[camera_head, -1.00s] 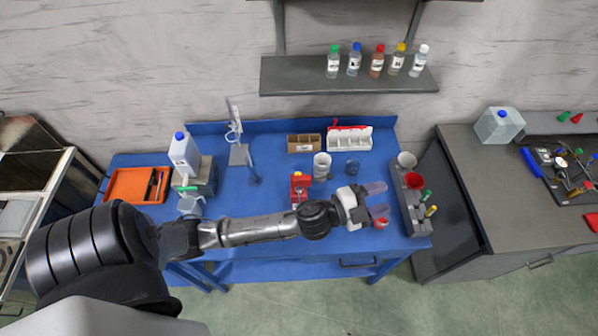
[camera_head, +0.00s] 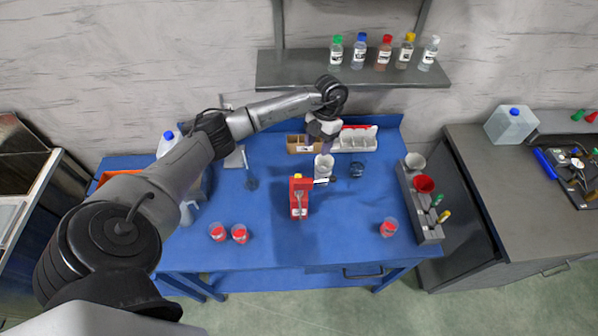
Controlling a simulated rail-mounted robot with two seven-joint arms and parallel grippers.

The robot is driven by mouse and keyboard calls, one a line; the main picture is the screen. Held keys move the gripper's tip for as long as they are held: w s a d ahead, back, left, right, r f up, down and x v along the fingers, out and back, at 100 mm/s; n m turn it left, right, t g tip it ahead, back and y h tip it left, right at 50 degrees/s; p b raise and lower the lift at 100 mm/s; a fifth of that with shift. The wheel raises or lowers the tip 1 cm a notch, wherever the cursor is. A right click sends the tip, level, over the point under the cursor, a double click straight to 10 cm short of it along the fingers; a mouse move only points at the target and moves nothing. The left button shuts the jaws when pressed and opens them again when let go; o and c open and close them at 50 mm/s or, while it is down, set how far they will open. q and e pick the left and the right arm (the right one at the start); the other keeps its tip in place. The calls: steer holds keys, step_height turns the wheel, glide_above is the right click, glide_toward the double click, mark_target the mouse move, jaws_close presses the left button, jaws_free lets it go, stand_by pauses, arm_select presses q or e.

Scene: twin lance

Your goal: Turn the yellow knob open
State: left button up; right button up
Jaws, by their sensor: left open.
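My right gripper is out of view.
The blue table (camera_head: 345,225) has clear room in front. Several bottles stand on the wall shelf (camera_head: 350,76). Red-filled cups (camera_head: 239,233) sit near the front edge. A grey rack (camera_head: 423,215) stands at the right edge. A jug (camera_head: 511,124) stands beside the panel.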

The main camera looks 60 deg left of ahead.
mark_target(298, 176)
arm_select(q)
steer(key=shift+g+y, duration=0.4)
steer(key=shift+g, duration=0.1)
steer(key=x, duration=0.4)
steer(key=a+p+x, duration=0.1)
steer(key=x, duration=0.3)
steer(key=s+a+p+x, duration=0.1)
steer(key=x, duration=0.3)
steer(key=shift+s, duration=0.15)
steer(key=shift+s+f, duration=0.15)
steer(key=shift+f, duration=0.35)
steer(key=c, duration=0.9)
steer(key=shift+c, duration=0.2)
